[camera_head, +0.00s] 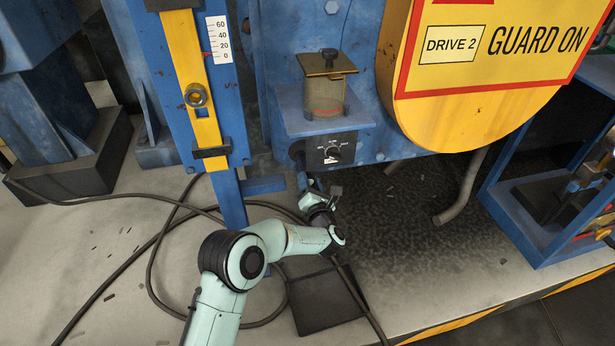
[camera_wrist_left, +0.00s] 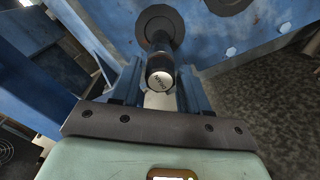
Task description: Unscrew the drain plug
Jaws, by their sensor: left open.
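In the head view my left gripper (camera_head: 319,191) is at the lower edge of the blue machine, below the selector knob; the plug cannot be made out there. My right gripper is not in view.
A yellow guard (camera_head: 470,110) and a bent grey pipe (camera_head: 461,190) are to the right. Cables and a dark flat mat (camera_head: 324,302) lie on the floor.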

